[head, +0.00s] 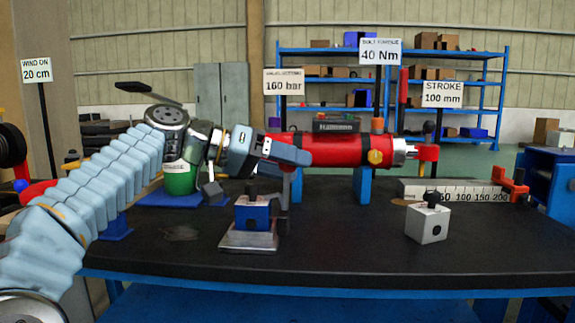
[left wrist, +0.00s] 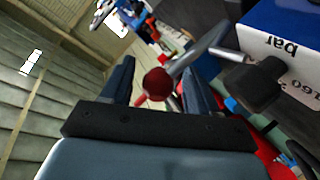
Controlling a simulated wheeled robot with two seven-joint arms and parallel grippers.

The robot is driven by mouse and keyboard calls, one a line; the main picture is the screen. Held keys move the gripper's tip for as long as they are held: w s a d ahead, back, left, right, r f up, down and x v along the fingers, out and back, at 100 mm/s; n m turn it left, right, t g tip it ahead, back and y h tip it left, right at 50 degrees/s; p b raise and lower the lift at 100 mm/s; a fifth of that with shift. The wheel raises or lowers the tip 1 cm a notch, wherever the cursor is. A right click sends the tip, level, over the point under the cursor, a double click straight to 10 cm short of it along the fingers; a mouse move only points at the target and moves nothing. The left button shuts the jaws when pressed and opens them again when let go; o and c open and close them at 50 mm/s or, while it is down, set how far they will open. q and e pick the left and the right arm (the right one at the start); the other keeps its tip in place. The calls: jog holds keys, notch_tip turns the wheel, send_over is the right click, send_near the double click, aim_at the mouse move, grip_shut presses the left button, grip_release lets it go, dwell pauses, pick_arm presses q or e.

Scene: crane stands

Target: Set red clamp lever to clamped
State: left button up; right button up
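In the left wrist view, a red ball knob (left wrist: 157,82) sits on the end of a grey metal lever (left wrist: 205,52), which I take for the red clamp lever. My left gripper (left wrist: 160,72) is open, with a dark finger on each side of the knob and visible gaps between. I cannot tell how deep the knob lies between the fingers. In the head view, my left gripper (head: 300,155) is in front of the left end of a red cylinder (head: 330,149). The lever is hidden or too small there. My right gripper is not in view.
A blue block on a metal plate (head: 248,240) stands below my left gripper. A pale cube with a black knob (head: 427,226) stands to the right. A green can (head: 180,182) is behind my left arm. The front of the black tabletop (head: 345,245) between the blocks is clear.

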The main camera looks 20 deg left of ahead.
pick_arm(q)
jog(key=p+v, duration=0.2)
jog(key=v, duration=1.1)
jog(key=shift+s+a+r, duration=0.2)
jog(key=shift+a, duration=0.15)
